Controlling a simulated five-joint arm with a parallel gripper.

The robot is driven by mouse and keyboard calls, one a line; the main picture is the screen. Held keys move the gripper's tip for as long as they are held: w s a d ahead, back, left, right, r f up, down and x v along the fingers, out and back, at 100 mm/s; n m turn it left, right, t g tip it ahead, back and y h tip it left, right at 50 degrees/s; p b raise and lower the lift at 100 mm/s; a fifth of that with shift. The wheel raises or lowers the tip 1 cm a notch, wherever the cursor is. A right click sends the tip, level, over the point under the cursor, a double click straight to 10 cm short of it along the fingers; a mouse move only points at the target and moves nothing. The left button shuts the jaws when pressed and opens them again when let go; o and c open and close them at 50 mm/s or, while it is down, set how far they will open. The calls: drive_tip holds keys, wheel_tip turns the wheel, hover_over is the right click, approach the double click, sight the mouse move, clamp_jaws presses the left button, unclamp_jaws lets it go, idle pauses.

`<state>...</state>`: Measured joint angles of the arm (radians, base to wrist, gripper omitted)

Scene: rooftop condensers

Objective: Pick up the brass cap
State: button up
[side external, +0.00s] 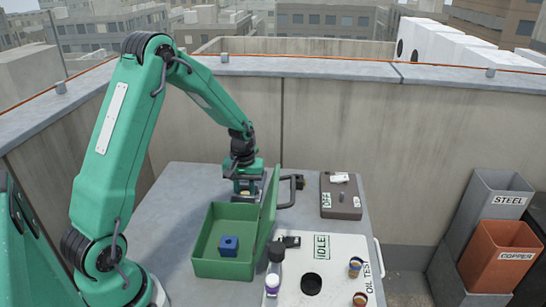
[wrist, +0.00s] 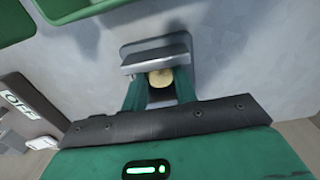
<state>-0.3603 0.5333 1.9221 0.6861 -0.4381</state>
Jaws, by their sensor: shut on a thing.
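The brass cap (wrist: 160,77) shows in the wrist view as a small round yellowish piece between the green fingers of my gripper (wrist: 158,88). The fingers are shut on it. A grey bar-shaped piece (wrist: 156,60) lies just beyond the cap; I cannot tell whether they touch. In the side external view my gripper (side external: 247,194) is low over the grey table (side external: 185,205), behind the green box. The cap cannot be made out there.
An open green box (side external: 222,268) with a raised lid (side external: 268,215) holds a blue block (side external: 229,246). A dark handle (side external: 291,190), a brown OFF box (side external: 340,207) and a white test panel (side external: 335,275) stand right of my gripper. STEEL and COPPER bins (side external: 499,258) stand off the table.

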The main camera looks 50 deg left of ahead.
sight(245, 194)
wheel_tip(245, 194, up, 10)
idle(0.7)
idle(0.5)
